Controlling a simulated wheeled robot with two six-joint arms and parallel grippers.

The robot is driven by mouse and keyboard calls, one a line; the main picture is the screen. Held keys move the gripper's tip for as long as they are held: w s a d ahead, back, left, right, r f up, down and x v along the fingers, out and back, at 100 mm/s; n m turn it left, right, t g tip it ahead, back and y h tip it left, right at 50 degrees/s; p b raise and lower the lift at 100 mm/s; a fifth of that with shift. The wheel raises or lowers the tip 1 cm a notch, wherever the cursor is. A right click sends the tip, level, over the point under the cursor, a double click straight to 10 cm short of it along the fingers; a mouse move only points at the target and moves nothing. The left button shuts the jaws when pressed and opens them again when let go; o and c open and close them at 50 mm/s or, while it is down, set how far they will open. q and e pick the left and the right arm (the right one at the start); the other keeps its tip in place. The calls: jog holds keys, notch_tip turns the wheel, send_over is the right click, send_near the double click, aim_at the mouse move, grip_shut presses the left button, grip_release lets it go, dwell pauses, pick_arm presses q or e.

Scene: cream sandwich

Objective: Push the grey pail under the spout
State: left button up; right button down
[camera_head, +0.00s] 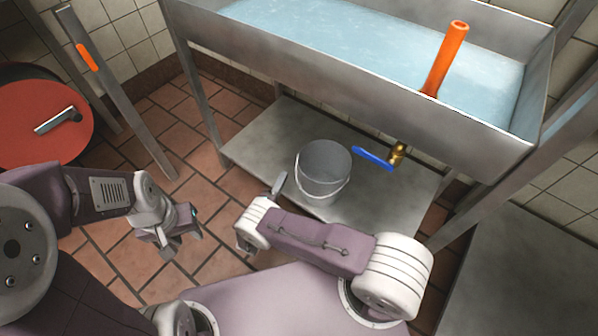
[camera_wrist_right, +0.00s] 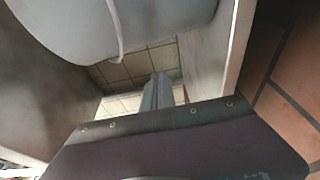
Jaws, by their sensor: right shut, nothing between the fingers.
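The grey pail (camera_head: 322,174) stands upright on the low metal shelf, its wire handle hanging down its front side. The brass spout (camera_head: 397,154) with a blue lever (camera_head: 372,158) sticks out below the trough, to the right of the pail. My right gripper (camera_head: 279,185) is shut and empty, just left of the pail; I cannot tell whether it touches it. In the right wrist view the pail's side (camera_wrist_right: 105,30) fills the upper left, above my shut fingers (camera_wrist_right: 158,92). My left gripper (camera_head: 180,238) hangs over the tiled floor, apart from the pail; its jaw opening is unclear.
The trough (camera_head: 350,72) holds water, with an orange pipe (camera_head: 445,58) standing in it. Its metal legs (camera_head: 205,100) flank the shelf (camera_head: 262,138). A red round lid (camera_head: 45,105) is at the far left. The shelf is bare around the pail.

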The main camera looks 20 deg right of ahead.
jog(key=x, duration=0.2)
jog(key=b+x, duration=0.1)
jog(key=x, duration=0.1)
jog(key=b+x, duration=0.1)
jog(key=x, duration=0.1)
jog(key=shift+d+f, duration=0.1)
jog(key=shift+f, duration=0.25)
jog(key=shift+s+d+r+b, duration=0.25)
jog(key=shift+s+d+b, duration=0.25)
jog(key=shift+s+d, duration=0.75)
jog(key=shift+s, duration=0.1)
jog(key=shift+r, duration=0.1)
